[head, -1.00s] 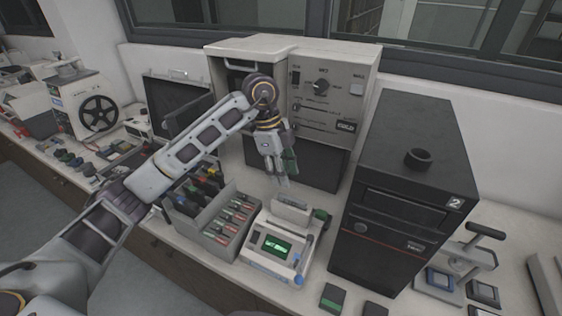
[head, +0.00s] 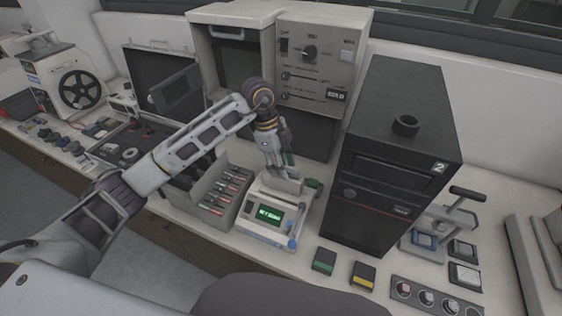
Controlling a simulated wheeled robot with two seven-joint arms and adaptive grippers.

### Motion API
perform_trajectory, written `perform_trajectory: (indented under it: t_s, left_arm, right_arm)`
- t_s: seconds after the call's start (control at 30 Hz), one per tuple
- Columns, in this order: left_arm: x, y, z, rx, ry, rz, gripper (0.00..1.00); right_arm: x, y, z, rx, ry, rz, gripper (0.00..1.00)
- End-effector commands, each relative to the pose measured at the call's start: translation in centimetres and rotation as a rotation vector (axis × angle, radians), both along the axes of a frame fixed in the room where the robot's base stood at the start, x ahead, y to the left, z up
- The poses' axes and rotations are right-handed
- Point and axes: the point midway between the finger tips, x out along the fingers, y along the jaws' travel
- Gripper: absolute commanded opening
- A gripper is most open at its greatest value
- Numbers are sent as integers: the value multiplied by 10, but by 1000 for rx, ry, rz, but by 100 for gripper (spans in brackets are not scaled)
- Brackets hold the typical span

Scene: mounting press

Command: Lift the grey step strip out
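My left gripper (head: 279,168) points down over the back of a white device (head: 272,216) with a green lit display. A small pale grey piece (head: 287,186) stands at the back of this device, right under the fingertips. I cannot tell whether it is the grey step strip or part of the device. The fingers look at or very near its top; contact and finger gap are too small to make out. My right gripper is not in view.
A grey box of red and green-tipped items (head: 222,192) stands close left of the device. A tall black case (head: 385,165) stands close on the right. A beige cabinet (head: 318,62) stands behind. Green (head: 324,261) and yellow (head: 363,275) labelled blocks lie in front.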

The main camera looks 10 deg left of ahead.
Motion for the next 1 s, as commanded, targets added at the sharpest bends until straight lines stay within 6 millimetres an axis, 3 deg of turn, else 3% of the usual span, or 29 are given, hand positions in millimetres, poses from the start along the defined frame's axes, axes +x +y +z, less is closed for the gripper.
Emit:
perform_trajectory:
  t_s: [0.13, 0.43, 0.5, 0.53, 0.63, 1.0]
  left_arm:
    - [0, 0, 0, 0, 0, 0, 39]
    - [0, 0, 0, 0, 0, 0, 1]
    - [0, 0, 0, 0, 0, 0, 0]
    - [0, 0, 0, 0, 0, 0, 11]
    - [0, 0, 0, 0, 0, 0, 0]
    - [0, 0, 2, 0, 0, 0, 0]
  right_arm:
    - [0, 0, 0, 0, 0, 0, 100]
    - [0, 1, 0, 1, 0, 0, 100]
    - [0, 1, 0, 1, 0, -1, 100]
    - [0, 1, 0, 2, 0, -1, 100]
    - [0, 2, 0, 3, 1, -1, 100]
    - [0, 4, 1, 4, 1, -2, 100]
